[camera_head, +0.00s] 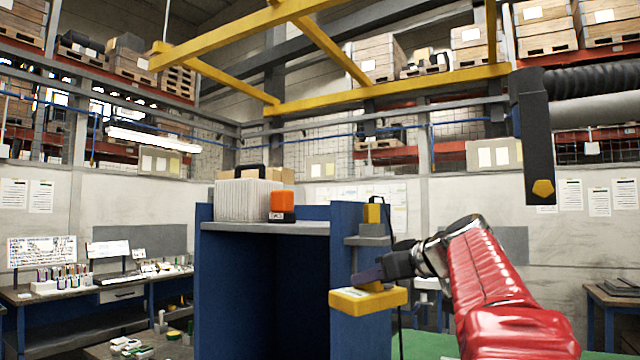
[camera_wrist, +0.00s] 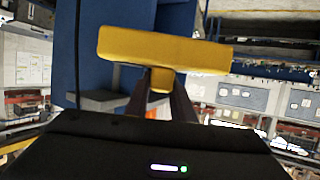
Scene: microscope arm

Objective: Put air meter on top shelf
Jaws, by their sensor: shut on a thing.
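My gripper (camera_head: 372,282) is shut on a yellow T-shaped block, which I take to be the air meter (camera_head: 366,300). Its wide flat part is below the fingers in the head view. In the wrist view the yellow air meter (camera_wrist: 165,50) stands out beyond my gripper (camera_wrist: 160,95), its short stem between the fingers. The blue cabinet (camera_head: 265,285) has a grey top shelf (camera_head: 262,228).
On the top shelf stand a pale ribbed box (camera_head: 240,200) with a black handle and an orange-and-black box (camera_head: 282,206). A small yellow device (camera_head: 373,212) sits on a grey bracket (camera_head: 368,240) just above my gripper. The shelf's right part looks bare.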

